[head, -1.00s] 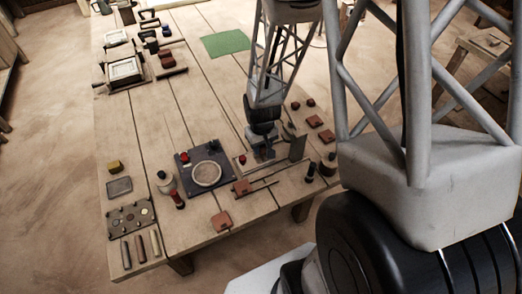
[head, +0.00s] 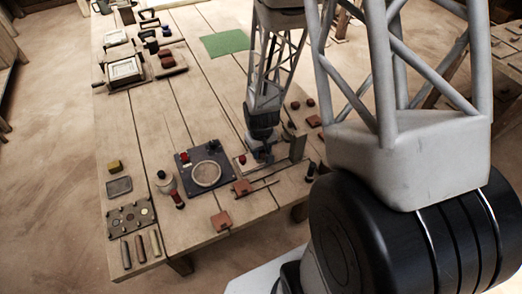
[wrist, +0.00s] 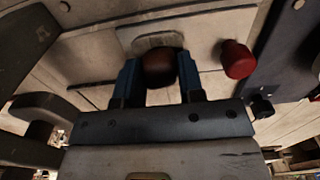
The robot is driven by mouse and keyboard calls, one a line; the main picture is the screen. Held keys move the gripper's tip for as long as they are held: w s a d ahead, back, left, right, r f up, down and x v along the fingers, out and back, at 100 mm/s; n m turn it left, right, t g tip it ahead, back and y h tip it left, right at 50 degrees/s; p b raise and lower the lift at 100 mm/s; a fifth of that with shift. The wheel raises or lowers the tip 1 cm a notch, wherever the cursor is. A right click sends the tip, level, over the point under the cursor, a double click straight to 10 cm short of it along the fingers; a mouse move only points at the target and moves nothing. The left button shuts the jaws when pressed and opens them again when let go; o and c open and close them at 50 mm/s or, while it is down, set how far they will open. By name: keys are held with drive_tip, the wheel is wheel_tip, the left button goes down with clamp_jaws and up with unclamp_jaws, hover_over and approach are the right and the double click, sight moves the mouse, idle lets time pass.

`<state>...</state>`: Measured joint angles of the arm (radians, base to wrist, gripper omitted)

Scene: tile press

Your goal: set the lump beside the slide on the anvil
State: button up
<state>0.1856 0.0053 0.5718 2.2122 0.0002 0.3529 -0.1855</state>
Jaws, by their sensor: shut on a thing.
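My gripper (wrist: 159,80) is shut on a rounded brown lump (wrist: 160,68), held between its two blue fingers in the wrist view. Behind the lump is a pale plate with a grey-green pad (wrist: 158,41), which looks like the anvil; I cannot tell whether the lump touches it. In the head view my gripper (head: 264,155) is low over the wooden fixture at the table's near right, and the lump is hidden there. A red-brown block (head: 243,187) lies by thin rails in front of it; I cannot tell whether this is the slide.
A red knob (wrist: 238,60) stands close beside my gripper. An upright wooden board (head: 298,147) is on its right. A dark panel with a round plate (head: 206,174) lies to its left. Loose lumps (head: 310,102) lie behind. The table's middle is clear.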

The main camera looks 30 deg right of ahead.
sight(261, 152)
drive_tip(key=shift+f, duration=0.15)
drive_tip(key=o, duration=0.9)
drive_tip(key=shift+r, duration=6.1)
drive_tip(key=shift+r, duration=0.1)
